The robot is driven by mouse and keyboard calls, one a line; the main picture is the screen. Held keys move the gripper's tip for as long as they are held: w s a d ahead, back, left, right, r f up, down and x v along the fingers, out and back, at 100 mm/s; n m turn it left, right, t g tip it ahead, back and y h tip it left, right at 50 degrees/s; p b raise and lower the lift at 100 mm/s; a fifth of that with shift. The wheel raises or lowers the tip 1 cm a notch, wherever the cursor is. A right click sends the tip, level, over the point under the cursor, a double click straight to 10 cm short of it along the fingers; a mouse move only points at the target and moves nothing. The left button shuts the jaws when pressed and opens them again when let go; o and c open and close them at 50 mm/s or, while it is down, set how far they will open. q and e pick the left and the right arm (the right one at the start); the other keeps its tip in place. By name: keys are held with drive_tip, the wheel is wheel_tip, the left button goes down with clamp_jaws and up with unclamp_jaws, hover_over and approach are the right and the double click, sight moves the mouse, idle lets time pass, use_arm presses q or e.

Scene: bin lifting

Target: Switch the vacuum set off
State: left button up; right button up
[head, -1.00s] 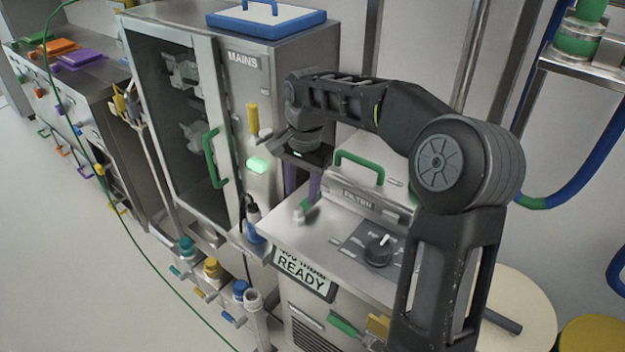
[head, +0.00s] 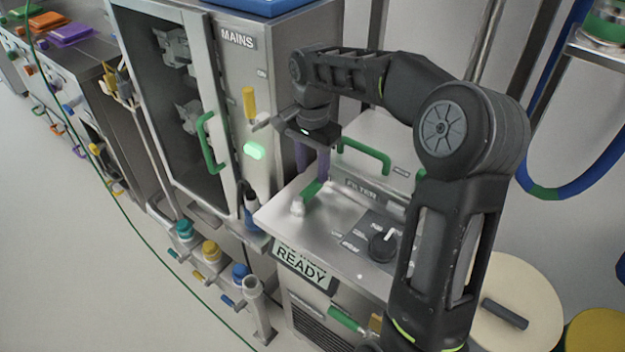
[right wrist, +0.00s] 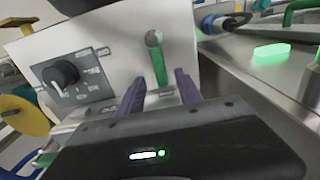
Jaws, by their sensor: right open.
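The vacuum set is a light grey unit with a sloped top (head: 285,215) and a sign reading READY (head: 302,268). A black dial (head: 382,244) with a white pointer is on its dark panel; the dial also shows in the right wrist view (right wrist: 60,75). A green lever (head: 312,190) with a pale round pivot lies left of the dial. My right gripper (head: 313,170) is open, its purple fingers just above and behind the lever. In the right wrist view the green lever (right wrist: 158,62) appears between the fingertips (right wrist: 160,78); contact cannot be told. My left gripper is not in view.
The MAINS cabinet (head: 270,95) stands left, with a yellow lever (head: 249,103) and a lit green lamp (head: 254,151). A green hose crosses the open floor at left.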

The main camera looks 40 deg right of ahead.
sight(313, 185)
drive_tip(key=shift+f, duration=2.3)
drive_tip(key=shift+c, duration=0.3)
clamp_jaws()
